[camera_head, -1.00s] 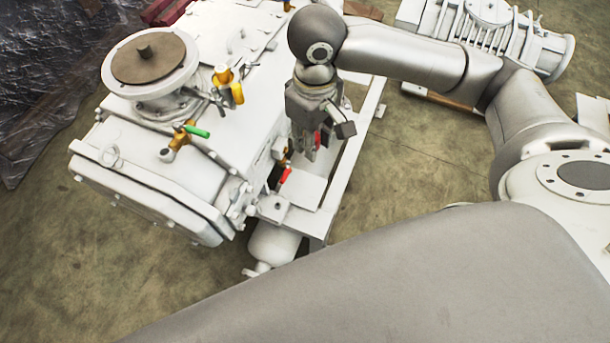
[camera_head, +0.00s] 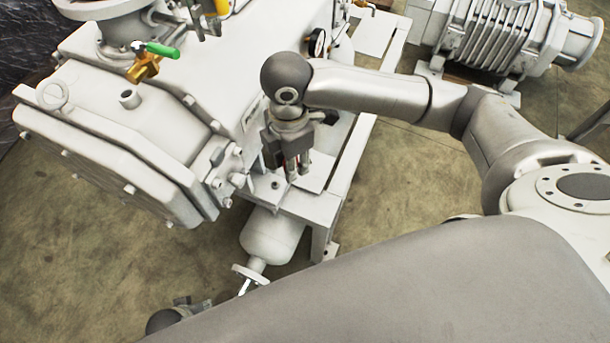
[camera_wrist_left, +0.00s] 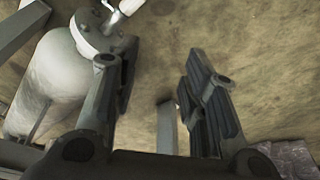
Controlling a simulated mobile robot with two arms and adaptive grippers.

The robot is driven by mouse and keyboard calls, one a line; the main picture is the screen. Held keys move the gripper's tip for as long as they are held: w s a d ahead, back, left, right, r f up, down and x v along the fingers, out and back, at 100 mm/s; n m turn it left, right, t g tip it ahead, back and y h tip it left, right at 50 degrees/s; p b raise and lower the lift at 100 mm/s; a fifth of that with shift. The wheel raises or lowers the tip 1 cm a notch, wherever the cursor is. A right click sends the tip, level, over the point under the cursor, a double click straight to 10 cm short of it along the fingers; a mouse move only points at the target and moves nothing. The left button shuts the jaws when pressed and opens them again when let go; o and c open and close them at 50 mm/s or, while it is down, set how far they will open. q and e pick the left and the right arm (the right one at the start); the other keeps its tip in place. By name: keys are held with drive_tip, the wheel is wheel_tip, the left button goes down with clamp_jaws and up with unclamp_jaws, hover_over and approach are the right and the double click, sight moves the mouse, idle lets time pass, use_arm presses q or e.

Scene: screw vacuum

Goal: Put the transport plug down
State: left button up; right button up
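My right gripper (camera_head: 296,174) points down just above the flat grey plate (camera_head: 312,170) of the machine frame in the head view. A small red bit (camera_head: 289,166) shows at its fingers. I cannot tell whether this is the transport plug in its grip or a part behind it; no plug shows clearly. In the left wrist view my left gripper (camera_wrist_left: 160,78) is open and empty, its fingers apart above the floor. In the head view a dark part of what looks like my left arm shows at the bottom left.
The white vacuum pump (camera_head: 130,130) fills the left side, with a green-handled brass valve (camera_head: 155,58) on top. A white tank (camera_head: 270,238) hangs below the frame; it also shows in the left wrist view (camera_wrist_left: 55,82). A ribbed motor (camera_head: 490,40) stands back right.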

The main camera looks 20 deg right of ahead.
drive_tip(key=f+n+b, duration=0.2)
drive_tip(key=f, duration=0.1)
drive_tip(key=a+f+n+b, duration=0.1)
drive_tip(key=f, duration=0.1)
drive_tip(key=shift+w+f, duration=0.15)
drive_tip(key=shift+f, duration=0.05)
use_arm(q)
wheel_tip(320, 180, up, 12)
drive_tip(key=t+b, duration=0.1)
drive_tip(key=b, duration=0.4)
use_arm(e)
approach(315, 170)
drive_tip(key=shift+s+a+f+n, duration=0.25)
drive_tip(key=shift+s+a+n, duration=0.15)
drive_tip(key=shift+a, duration=0.1)
drive_tip(key=shift+w+d+f, duration=0.25)
drive_tip(key=shift+d+f, duration=0.05)
drive_tip(key=shift+f, duration=0.15)
drive_tip(key=shift+w+d+f+b, duration=0.1)
drive_tip(key=shift+d+f+b, duration=0.05)
drive_tip(key=shift+f+b, duration=0.55)
drive_tip(key=shift+f, duration=0.95)
use_arm(q)
drive_tip(key=w+t, duration=0.1)
drive_tip(key=w, duration=0.1)
drive_tip(key=w+d+t, duration=0.1)
drive_tip(key=w, duration=0.1)
drive_tip(key=shift+w+d+r+t+h, duration=0.1)
drive_tip(key=shift+w+r+t+h, duration=0.1)
drive_tip(key=shift+w+t+h, duration=0.15)
